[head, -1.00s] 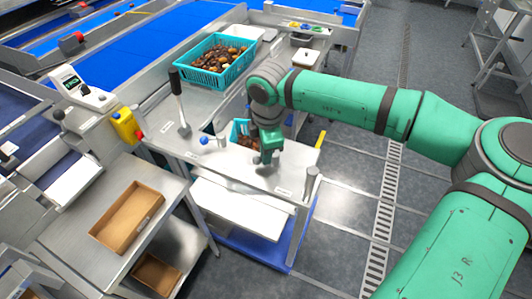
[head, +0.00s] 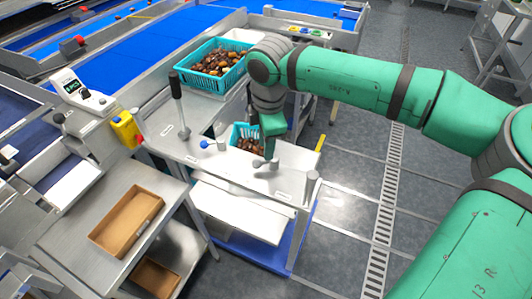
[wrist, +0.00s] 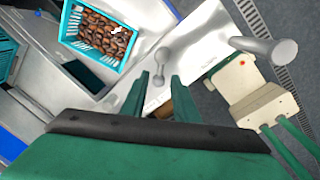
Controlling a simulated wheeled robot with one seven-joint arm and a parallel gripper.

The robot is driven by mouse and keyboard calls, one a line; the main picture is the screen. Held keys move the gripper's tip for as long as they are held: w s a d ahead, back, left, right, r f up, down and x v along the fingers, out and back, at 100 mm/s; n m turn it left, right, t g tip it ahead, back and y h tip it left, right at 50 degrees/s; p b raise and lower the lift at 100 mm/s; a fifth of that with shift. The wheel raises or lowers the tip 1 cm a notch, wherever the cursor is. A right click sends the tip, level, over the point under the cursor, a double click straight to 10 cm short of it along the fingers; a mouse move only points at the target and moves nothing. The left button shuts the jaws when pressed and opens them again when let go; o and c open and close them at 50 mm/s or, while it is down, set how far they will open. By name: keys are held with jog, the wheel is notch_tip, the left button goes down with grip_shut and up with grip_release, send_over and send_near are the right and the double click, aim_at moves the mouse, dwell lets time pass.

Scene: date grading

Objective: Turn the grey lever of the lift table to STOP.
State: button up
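The grey lever (head: 259,163) stands on the pale panel of the lift table (head: 225,160), just below my gripper (head: 270,145). In the wrist view the lever (wrist: 162,56) has a round grey knob, and its lower end lies between and just ahead of my fingertips (wrist: 160,80). The two green fingers are apart, with no clear grip on the lever. Contact cannot be told. The label text beside the lever is too small to read.
A blue-knobbed lever (head: 205,144) and a tall black-handled lever (head: 177,100) stand to the left. A grey post (head: 311,184) stands at the right corner. A teal basket of dates (wrist: 99,37) is close by. Floor to the right is free.

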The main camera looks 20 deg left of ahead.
jog(key=r, duration=0.4)
jog(key=shift+s+d+r, duration=0.15)
jog(key=shift+s+r, duration=0.05)
jog(key=shift+r, duration=0.15)
